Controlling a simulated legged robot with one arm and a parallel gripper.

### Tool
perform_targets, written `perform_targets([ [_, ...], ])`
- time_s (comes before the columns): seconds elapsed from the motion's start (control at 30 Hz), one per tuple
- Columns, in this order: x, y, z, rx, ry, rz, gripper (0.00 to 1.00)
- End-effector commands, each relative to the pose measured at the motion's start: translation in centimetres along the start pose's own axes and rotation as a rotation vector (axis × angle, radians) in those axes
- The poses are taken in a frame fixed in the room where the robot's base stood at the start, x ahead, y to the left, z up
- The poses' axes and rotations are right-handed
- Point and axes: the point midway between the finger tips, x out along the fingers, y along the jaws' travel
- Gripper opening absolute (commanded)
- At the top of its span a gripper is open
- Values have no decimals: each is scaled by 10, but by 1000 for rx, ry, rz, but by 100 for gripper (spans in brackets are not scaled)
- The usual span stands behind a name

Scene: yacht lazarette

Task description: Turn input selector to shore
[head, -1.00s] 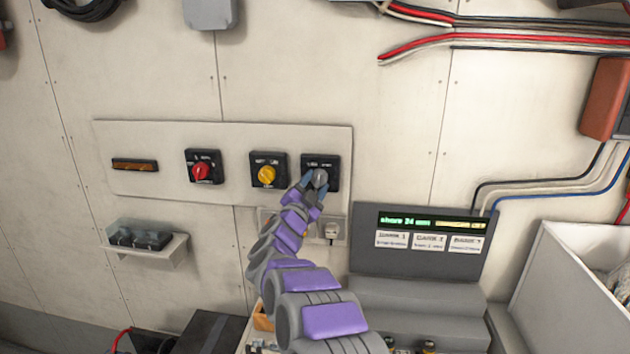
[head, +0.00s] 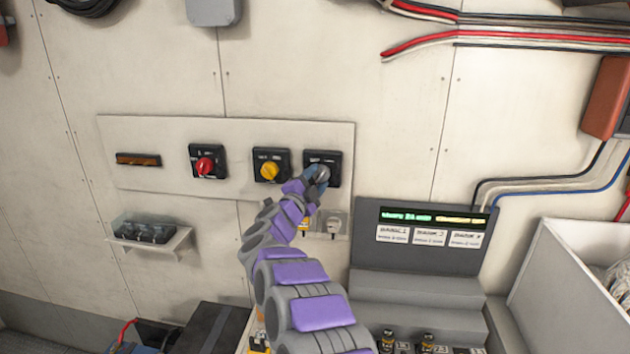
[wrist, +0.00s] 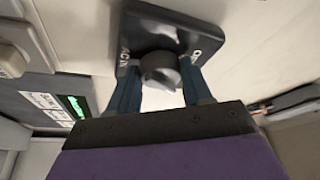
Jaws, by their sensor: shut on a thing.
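The selector with a grey knob (head: 323,174) sits on a black square plate (head: 333,158) at the right end of the pale wall panel. My gripper (head: 318,181) is at this knob and partly hides it in the head view. In the wrist view, my gripper's two blue fingers (wrist: 160,90) stand on either side of the round grey knob (wrist: 160,70), shut on it. White lettering on the plate is only partly readable there. A grey console display (head: 433,219) at the lower right shows blurred text, which seems to begin with "shore".
A yellow-knob switch (head: 269,171) and a red-knob switch (head: 204,165) sit left of the grey one. A socket with a plug (head: 333,225) is just below. A white bin (head: 570,285) stands at the right, and a small shelf (head: 150,240) at the lower left.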

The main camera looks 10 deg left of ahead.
Motion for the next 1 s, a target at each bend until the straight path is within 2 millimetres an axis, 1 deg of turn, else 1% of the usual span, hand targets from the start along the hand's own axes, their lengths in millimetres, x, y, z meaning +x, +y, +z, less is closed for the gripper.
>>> perform_targets([
  [0.07,-1,4,2,-2,-3,5,19],
  [0.1,-1,4,2,-3,-3,5,50],
  [0.37,0,2,0,-1,-1,3,74],
  [0.6,0,2,-1,0,0,2,74],
  [0.73,-5,1,-1,1,1,3,74],
  [0.87,-17,0,-2,1,0,3,74],
  [1.0,-37,0,-1,-1,-2,1,74],
])
